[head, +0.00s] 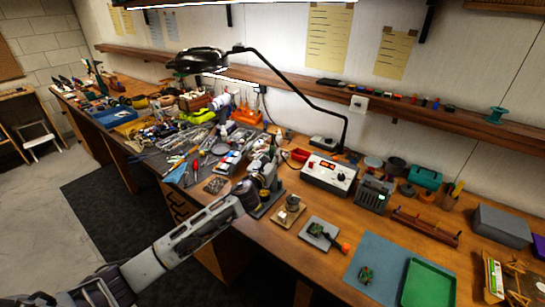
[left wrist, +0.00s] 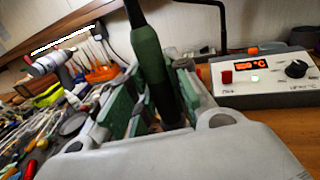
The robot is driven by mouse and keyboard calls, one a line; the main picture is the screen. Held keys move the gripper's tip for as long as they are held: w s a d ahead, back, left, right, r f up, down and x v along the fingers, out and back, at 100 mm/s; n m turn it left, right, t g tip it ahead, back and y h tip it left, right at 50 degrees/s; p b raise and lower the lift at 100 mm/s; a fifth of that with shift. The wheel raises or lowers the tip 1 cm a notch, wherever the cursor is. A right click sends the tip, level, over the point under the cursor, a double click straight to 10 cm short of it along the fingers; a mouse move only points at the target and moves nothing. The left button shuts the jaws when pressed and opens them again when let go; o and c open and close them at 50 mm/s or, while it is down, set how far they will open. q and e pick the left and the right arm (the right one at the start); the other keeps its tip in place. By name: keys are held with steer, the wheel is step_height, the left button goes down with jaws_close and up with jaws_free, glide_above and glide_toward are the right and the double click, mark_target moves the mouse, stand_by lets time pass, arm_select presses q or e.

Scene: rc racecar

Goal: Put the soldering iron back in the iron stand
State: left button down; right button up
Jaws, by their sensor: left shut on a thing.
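My left gripper (head: 268,168) is over the workbench, left of the white soldering station (head: 330,173). In the left wrist view the gripper (left wrist: 158,95) is shut on a dark green, round handle (left wrist: 147,42), which looks like the soldering iron. The handle stands nearly upright between the green finger pads; its lower end is hidden by the gripper body. In the head view the iron is not clear. A dark base (head: 262,211) shows partly under the gripper; I cannot tell whether it is the iron stand. My right gripper is not in view.
A small metal piece on a tan square base (head: 289,213) is just right of the gripper. Cluttered tools (head: 190,150) cover the bench to the left. A lamp arm (head: 300,85) hangs above.

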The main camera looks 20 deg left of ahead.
arm_select(q)
steer(key=shift+f+b, duration=0.45)
steer(key=shift+f, duration=0.25)
stand_by(0.3)
steer(key=c, duration=0.9)
jaws_free()
steer(key=shift+o, duration=0.2)
steer(key=shift+s, duration=0.1)
steer(key=shift+s+a+r+p, duration=0.1)
steer(key=shift+s+r+p, duration=0.15)
steer(key=shift+s+p, duration=0.35)
steer(key=shift+s+a+r+p, duration=0.1)
steer(key=shift+s+r+p, duration=0.15)
steer(key=shift+s, duration=0.6)
steer(key=shift+s+r+p, duration=0.25)
steer(key=shift+s+p, duration=0.2)
steer(key=shift+s, duration=0.25)
steer(key=shift+s+a+r+p, duration=0.15)
steer(key=shift+s+p, duration=0.15)
steer(key=shift+s, duration=0.35)
steer(key=shift+s+d+r+p, duration=0.15)
steer(key=shift+s+p, duration=0.1)
steer(key=shift+s, duration=0.35)
steer(key=shift+a, duration=0.1)
